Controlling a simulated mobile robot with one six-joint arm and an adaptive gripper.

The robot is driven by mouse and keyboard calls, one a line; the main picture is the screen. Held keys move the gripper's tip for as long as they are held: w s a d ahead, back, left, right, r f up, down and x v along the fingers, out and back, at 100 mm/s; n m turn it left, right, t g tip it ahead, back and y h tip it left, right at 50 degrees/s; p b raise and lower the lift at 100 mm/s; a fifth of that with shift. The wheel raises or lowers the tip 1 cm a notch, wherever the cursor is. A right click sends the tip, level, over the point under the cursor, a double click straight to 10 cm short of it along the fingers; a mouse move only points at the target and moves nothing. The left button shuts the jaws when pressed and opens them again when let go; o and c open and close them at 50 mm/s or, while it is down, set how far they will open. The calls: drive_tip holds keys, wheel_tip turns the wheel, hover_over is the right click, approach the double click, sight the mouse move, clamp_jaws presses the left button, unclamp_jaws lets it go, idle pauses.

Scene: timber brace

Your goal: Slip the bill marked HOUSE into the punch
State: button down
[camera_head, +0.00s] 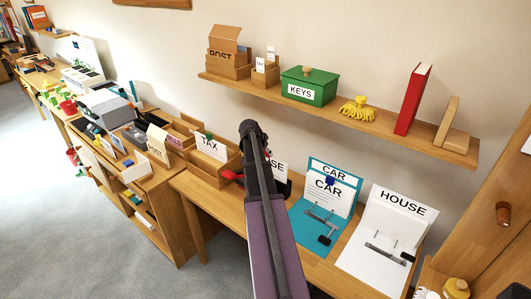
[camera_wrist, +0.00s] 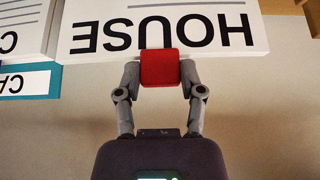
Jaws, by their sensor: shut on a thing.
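The bill marked HOUSE (camera_head: 281,170) is a white sheet with a red clip (camera_wrist: 160,67) at its lettered edge. My gripper (camera_wrist: 160,70) is shut on that clip. In the wrist view the bill (camera_wrist: 245,50) appears upside down, filling the upper middle. In the head view my arm covers most of the bill and my gripper; only the letters "SE" show beside it. The punch (camera_head: 279,188) is a dark body right by the bill, with a red part (camera_head: 231,175) to the left of my arm. I cannot tell whether the bill's lower edge is in the punch.
To the right stand a teal CAR binder (camera_head: 299,226) holding a CAR bill (camera_head: 324,192) with a blue clip, and a white HOUSE binder (camera_head: 366,268). Left is a wooden TAX tray (camera_head: 208,175). A wall shelf (camera_head: 365,125) with several things runs above.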

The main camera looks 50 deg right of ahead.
drive_tip(key=shift+f, duration=0.35)
drive_tip(key=shift+c, duration=0.6)
unclamp_jaws()
drive_tip(key=shift+o, duration=0.6)
wheel_tip(320, 180, up, 8)
drive_tip(key=p, duration=0.7)
drive_tip(key=shift+p, duration=0.3)
idle(0.3)
